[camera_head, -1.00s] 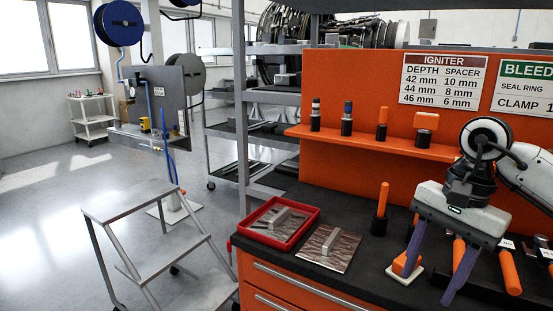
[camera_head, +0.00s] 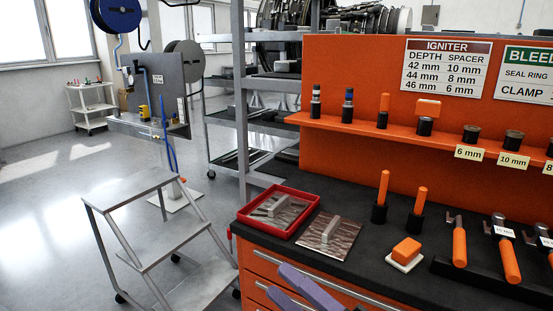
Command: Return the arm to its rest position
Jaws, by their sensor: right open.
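My right gripper (camera_head: 298,293) shows at the bottom edge of the head view, in front of the orange drawer cabinet (camera_head: 262,262). Its two purple fingers are apart with nothing between them. Most of the hand and the right arm lie below the picture. My left gripper is not in view.
The black bench top (camera_head: 345,252) holds a red tray (camera_head: 243,219), a metal plate (camera_head: 322,240), an orange block on a white pad (camera_head: 403,262) and several orange-handled tools (camera_head: 459,245). Spacers stand on the orange shelf (camera_head: 365,128). A step ladder (camera_head: 160,232) stands left on open floor.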

